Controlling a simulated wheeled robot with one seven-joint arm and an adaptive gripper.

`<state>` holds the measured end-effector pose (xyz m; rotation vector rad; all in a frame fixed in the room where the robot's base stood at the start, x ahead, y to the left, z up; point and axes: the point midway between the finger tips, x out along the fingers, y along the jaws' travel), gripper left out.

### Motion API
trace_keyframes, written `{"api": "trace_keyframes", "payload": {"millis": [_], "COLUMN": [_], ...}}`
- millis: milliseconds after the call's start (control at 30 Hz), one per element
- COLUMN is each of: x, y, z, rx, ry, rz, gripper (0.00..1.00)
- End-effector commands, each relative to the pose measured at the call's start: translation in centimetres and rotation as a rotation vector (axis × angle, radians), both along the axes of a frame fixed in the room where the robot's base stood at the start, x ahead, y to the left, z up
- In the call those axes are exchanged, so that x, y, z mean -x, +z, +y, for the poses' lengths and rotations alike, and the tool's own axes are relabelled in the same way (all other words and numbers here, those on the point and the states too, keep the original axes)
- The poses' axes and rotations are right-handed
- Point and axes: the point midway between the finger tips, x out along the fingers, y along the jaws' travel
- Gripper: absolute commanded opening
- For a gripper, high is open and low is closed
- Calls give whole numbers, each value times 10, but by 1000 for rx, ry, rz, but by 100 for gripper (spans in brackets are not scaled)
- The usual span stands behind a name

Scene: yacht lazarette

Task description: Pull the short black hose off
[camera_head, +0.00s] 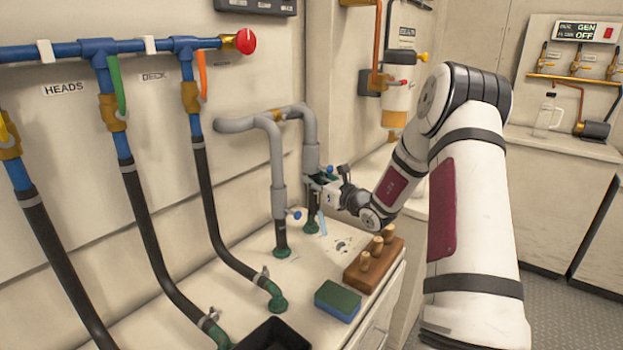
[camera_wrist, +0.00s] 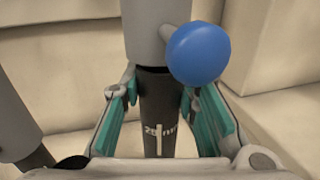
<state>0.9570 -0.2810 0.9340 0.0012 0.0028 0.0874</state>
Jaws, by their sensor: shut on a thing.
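The short black hose (camera_wrist: 155,100) has a white "20 mm" style marking. It stands upright between the teal pads of my gripper (camera_wrist: 158,105) in the wrist view, and my gripper is shut on it. Its top meets a grey pipe (camera_wrist: 145,30). A round blue knob (camera_wrist: 198,54) sits at the joint, close in front of the camera. In the head view, my gripper (camera_head: 318,184) is at the right grey pipe (camera_head: 310,155). The hose (camera_head: 312,208) shows just below it, above a green fitting on the counter. Part of the hose is hidden by my gripper.
A second grey pipe (camera_head: 277,160) with a black lower end stands close on the left. Long black hoses (camera_head: 215,220) run down at the left. A wooden block with pegs (camera_head: 365,275), a green-and-blue sponge (camera_head: 338,300) and a black tray (camera_head: 273,335) occupy the counter front.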

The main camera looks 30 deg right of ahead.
Motion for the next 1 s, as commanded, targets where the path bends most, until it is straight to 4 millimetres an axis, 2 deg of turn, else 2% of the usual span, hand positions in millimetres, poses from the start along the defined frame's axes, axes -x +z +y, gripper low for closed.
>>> {"api": "trace_keyframes", "payload": {"millis": [33, 1000], "x": [2, 44], "y": [5, 4], "z": [-3, -17], "rx": [3, 2], "ry": [-3, -3], "rz": [-9, -6], "gripper": [0, 0]}}
